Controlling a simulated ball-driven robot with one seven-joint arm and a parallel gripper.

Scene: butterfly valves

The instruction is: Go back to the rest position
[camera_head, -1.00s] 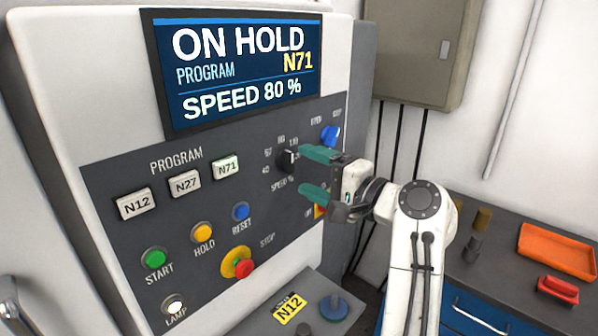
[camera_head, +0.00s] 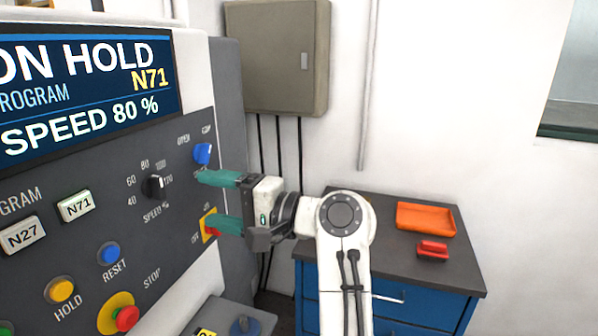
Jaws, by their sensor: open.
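My gripper (camera_head: 205,200) has two green fingers spread apart with nothing between them. It is in front of the right edge of the control panel (camera_head: 110,180). The upper finger is just below the blue knob (camera_head: 203,153), and the lower finger overlaps the yellow-backed red switch (camera_head: 210,226). I cannot tell whether either finger touches the panel. The black speed knob (camera_head: 153,187) is to the left of the fingers. The screen (camera_head: 80,95) reads ON HOLD, N71, SPEED 80 %. The N71 button (camera_head: 75,206) looks lit.
A dark-topped blue cabinet (camera_head: 450,290) stands behind my arm, with an orange tray (camera_head: 426,219) and a red object (camera_head: 432,249) on it. A grey wall box (camera_head: 275,60) hangs behind. Open space shows in front of the white wall (camera_head: 460,100) at right.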

